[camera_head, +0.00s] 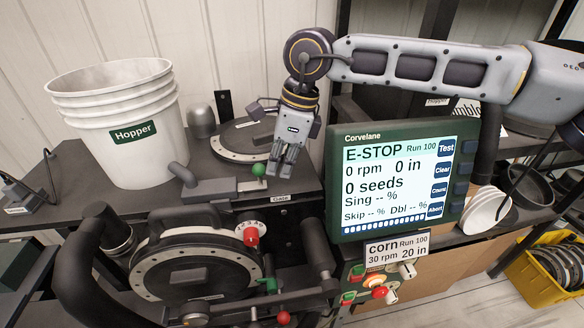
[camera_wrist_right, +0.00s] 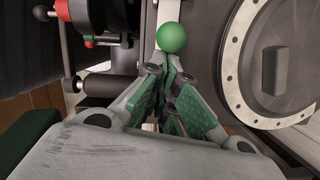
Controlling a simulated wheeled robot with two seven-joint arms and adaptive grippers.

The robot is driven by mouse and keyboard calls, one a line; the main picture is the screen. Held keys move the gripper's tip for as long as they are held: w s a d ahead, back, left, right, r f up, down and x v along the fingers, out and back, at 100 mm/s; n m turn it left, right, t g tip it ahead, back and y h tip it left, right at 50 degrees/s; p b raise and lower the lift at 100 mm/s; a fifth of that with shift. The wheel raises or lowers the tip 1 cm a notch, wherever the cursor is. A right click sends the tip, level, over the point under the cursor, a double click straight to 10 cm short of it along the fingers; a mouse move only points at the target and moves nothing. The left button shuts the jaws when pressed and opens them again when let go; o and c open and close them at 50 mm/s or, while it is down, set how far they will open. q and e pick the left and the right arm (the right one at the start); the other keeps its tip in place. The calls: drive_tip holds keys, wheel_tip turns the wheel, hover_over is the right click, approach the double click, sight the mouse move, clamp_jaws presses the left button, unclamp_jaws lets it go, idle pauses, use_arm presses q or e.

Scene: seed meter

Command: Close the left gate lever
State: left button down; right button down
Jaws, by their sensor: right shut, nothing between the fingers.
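The gate lever is a grey bar (camera_head: 215,188) with a green ball knob (camera_head: 258,169), lying on the dark shelf beside a "Gate" label (camera_head: 280,197). My right gripper (camera_head: 281,160) points down just right of the green knob in the head view, shut and empty. In the right wrist view the green ball (camera_wrist_right: 172,38) sits just beyond the closed fingertips (camera_wrist_right: 173,92). I cannot tell whether they touch. My left gripper is not in view.
A white Hopper bucket (camera_head: 125,115) stands at the left. A round seed disc housing (camera_head: 190,270) with a red knob (camera_head: 251,236) is in front. The E-STOP monitor (camera_head: 395,180) stands close on the right. A round flanged plate (camera_head: 235,142) lies behind the lever.

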drive_tip(key=shift+s+a+b, duration=0.2)
drive_tip(key=shift+a+b, duration=0.15)
drive_tip(key=shift+a, duration=0.65)
drive_tip(key=shift+d, duration=0.1)
drive_tip(key=shift+w+r, duration=0.1)
drive_tip(key=shift+r, duration=0.45)
drive_tip(key=v, duration=1.1)
drive_tip(key=shift+d, duration=0.2)
drive_tip(key=shift+f, duration=0.15)
